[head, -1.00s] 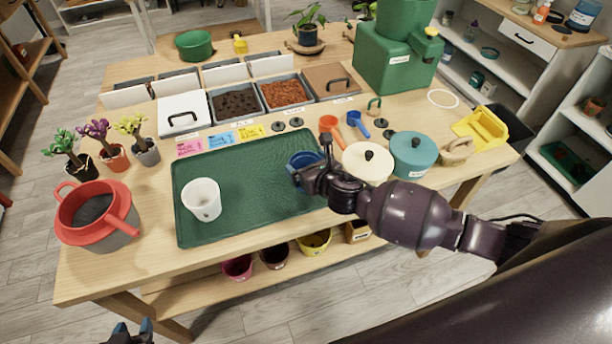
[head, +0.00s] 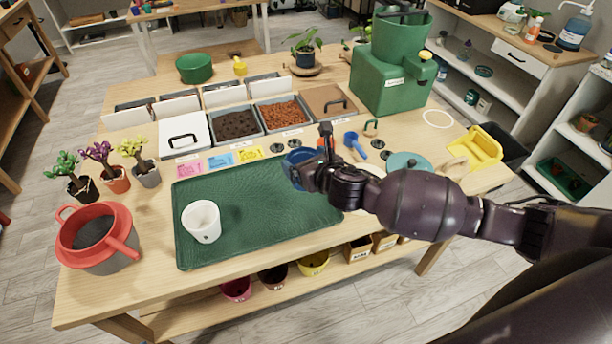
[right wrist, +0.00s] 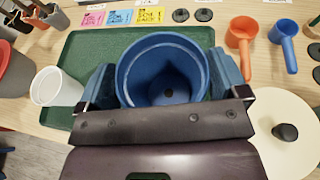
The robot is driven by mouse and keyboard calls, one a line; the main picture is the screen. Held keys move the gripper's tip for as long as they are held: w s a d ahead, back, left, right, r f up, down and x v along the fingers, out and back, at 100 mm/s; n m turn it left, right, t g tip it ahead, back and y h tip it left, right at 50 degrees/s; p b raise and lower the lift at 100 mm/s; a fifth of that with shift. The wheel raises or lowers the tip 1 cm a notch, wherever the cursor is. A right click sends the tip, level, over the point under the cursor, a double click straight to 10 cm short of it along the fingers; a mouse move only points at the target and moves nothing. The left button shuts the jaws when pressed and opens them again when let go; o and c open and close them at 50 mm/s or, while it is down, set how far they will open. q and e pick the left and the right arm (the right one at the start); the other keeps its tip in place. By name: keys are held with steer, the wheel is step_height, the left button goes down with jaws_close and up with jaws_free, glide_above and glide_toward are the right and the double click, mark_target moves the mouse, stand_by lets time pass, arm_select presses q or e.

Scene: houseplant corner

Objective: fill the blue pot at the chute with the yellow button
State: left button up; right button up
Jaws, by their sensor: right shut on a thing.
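The blue pot (head: 291,167) is over the right back part of the green tray in the head view, partly hidden by my right gripper (head: 312,172). In the right wrist view the blue pot (right wrist: 160,62) is open-topped and looks empty, with a dark hole in its bottom. My right gripper (right wrist: 165,90) is shut on it, a finger on each side. The chute, a green machine (head: 385,82) with a yellow button (head: 426,56), stands at the back right of the table. A white ring (head: 438,118) is marked on the table right of it. My left gripper is out of view.
A white pot (head: 201,222) stands on the green tray (head: 235,250). A red-and-grey pot (head: 98,240) is at left. Soil bins (head: 237,125) line the back.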

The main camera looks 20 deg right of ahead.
step_height(320, 180, up, 11)
steer(key=shift+f, duration=0.2)
stand_by(0.3)
